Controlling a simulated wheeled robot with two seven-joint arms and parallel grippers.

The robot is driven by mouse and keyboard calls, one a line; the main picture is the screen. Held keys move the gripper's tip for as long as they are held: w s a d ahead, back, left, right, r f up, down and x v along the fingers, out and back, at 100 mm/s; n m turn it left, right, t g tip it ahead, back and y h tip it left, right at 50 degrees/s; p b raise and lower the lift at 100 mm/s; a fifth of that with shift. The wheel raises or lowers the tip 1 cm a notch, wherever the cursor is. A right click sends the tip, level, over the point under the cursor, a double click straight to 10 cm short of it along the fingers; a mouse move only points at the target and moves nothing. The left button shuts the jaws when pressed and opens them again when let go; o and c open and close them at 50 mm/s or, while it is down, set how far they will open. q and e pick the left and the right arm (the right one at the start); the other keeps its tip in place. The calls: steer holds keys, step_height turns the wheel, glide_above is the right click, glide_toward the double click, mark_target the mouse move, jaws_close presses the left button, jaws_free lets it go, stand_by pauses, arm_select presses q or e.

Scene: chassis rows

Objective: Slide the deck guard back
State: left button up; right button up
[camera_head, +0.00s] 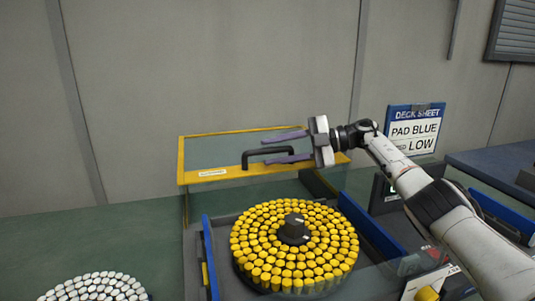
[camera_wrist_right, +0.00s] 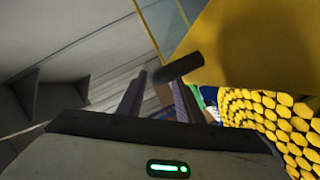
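The deck guard (camera_head: 215,174) is a clear panel with a yellow frame and a black bar handle (camera_head: 246,159). It stands at the back edge of the round deck of yellow pieces (camera_head: 262,262). My right gripper (camera_head: 267,151) reaches in from the right at the handle, with its two fingers apart, one above and one below the bar in the picture. In the right wrist view the handle (camera_wrist_right: 180,67) lies near the open fingertips, beside the yellow frame (camera_wrist_right: 245,45). I cannot tell whether the fingers touch it. My left gripper is not in view.
A sign reading DECK SHEET, PAD BLUE, LOW (camera_head: 414,130) stands behind my right arm. A round cluster of white pieces (camera_head: 95,290) is at the lower left. Blue rails (camera_head: 209,255) flank the yellow deck. The green surface (camera_head: 90,240) at left is largely clear.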

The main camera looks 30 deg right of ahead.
steer(key=v, duration=0.8)
steer(key=shift+b, duration=0.4)
steer(key=shift+s, duration=0.1)
